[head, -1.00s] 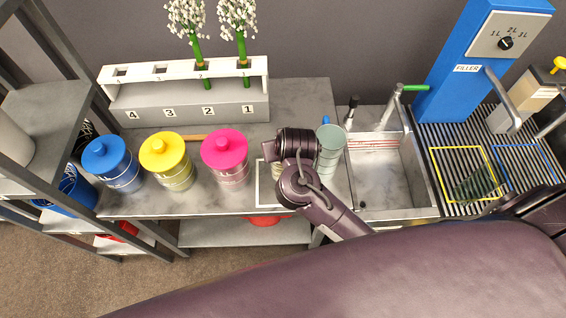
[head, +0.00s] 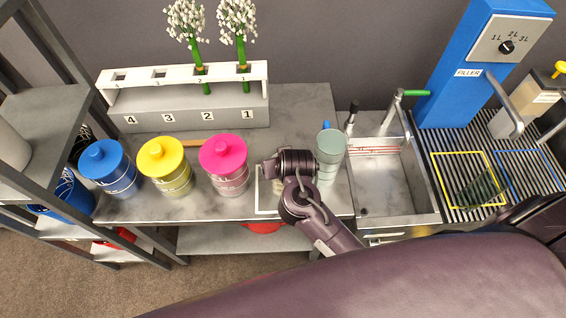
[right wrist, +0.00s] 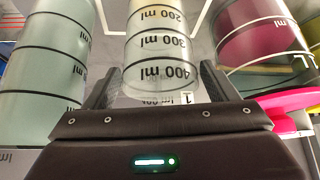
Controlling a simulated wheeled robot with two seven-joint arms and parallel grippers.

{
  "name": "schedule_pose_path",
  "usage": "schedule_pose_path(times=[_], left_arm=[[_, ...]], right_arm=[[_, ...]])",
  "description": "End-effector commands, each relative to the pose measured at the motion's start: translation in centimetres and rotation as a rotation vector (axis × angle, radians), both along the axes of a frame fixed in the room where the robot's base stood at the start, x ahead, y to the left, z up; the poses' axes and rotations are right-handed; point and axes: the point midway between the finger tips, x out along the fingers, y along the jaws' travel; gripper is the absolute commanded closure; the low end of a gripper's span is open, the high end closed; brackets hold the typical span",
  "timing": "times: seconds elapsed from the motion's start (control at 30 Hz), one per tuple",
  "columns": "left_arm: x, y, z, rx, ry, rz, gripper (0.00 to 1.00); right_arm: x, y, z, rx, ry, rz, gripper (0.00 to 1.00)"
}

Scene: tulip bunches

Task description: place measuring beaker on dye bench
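The measuring beaker (right wrist: 160,45) is clear with black ml marks and stands in the right wrist view between my right fingers. In the head view my right gripper (head: 268,170) and wrist hide most of it; it stands over the white-outlined square (head: 258,203) on the dye bench (head: 290,110). My right gripper, also in the right wrist view (right wrist: 160,75), looks open, with a finger on either side of the beaker and narrow gaps. My left gripper is not in view.
A pale green marked vessel (head: 330,158) stands close right of my gripper, and a magenta-lidded canister (head: 224,160) close left. Yellow (head: 165,163) and blue (head: 108,165) canisters, a flower rack (head: 190,115), a sink (head: 385,185) and a blue filler (head: 465,70) surround them.

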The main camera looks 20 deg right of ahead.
Motion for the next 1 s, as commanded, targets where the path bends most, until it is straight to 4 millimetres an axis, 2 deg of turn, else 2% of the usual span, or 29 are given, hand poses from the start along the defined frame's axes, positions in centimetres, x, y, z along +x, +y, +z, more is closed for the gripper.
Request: schedule_pose_path(times=[0.27, 0.4, 0.57, 0.8, 1.0], left_arm=[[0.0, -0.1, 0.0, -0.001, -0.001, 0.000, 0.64], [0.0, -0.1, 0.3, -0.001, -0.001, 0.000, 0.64], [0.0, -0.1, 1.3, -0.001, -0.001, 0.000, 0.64], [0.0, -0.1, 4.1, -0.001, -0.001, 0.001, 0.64], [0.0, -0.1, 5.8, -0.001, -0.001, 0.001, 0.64]], right_arm=[[0.0, 0.0, 0.0, 0.000, 0.000, 0.000, 0.15], [-0.2, 0.0, 0.8, -0.001, -0.001, 0.002, 0.15], [-1.6, 0.1, 3.2, -0.003, -0.003, 0.004, 0.15], [-4.4, 0.3, 8.0, -0.004, -0.002, 0.004, 0.15], [-6.0, 0.5, 10.1, -0.003, -0.001, 0.002, 0.15]])
